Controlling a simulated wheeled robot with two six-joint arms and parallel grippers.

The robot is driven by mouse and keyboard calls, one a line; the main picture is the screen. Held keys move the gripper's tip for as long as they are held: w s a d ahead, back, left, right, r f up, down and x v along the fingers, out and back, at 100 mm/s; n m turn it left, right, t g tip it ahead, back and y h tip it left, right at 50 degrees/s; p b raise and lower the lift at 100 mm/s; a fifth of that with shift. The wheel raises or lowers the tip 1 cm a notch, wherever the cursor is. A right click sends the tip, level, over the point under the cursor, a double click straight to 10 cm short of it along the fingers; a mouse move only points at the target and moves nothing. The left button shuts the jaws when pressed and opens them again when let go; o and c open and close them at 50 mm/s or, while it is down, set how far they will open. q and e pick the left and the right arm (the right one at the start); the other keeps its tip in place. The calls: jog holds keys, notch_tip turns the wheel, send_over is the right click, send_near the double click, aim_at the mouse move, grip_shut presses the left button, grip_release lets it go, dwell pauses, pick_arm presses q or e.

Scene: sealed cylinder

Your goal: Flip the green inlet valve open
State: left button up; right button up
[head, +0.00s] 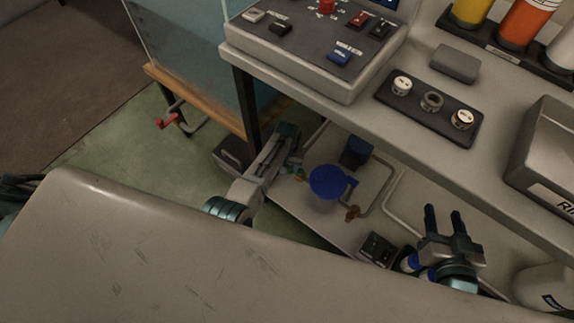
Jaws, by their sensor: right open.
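A small greenish part (299,175), which may be the green inlet valve, shows on the pipework under the bench, just right of my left arm's end. It is too small to tell how its handle is turned. My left gripper (290,140) is at the end of the arm reaching under the bench edge. Its fingers are dark and hard to make out, and I cannot tell whether it touches the pipework. My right gripper (444,211) is open and empty, its two dark fingers apart, at the lower right in front of the lower shelf.
A blue round part (327,182) and a brown-orange valve (352,212) sit on the lower shelf. A red-handled valve (168,122) is by the tank (190,60). The bench (360,105) overhangs the shelf, with a control box (315,45) on top.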

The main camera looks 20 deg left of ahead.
pick_arm(q)
jog(key=c, duration=1)
jog(key=m, duration=0.1)
jog(key=w+m+p, duration=0.1)
jog(key=shift+w+a+r+m, duration=0.1)
jog(key=shift+a+m, duration=0.1)
jog(key=shift+m, duration=0.2)
jog(key=shift+w+d+m+p, duration=0.15)
jog(key=shift+w+m, duration=0.25)
jog(key=shift+m, duration=0.45)
jog(key=shift+w+a+m+p, duration=0.1)
jog(key=shift+w+m, duration=0.25)
jog(key=shift+m, duration=0.55)
jog(key=shift+w+d+m+p, duration=0.15)
jog(key=shift+w+m, duration=0.25)
jog(key=shift+m, duration=0.45)
pick_arm(e)
jog(key=s+f+g, duration=0.5)
jog(key=s+f, duration=0.1)
jog(key=shift+a, duration=0.4)
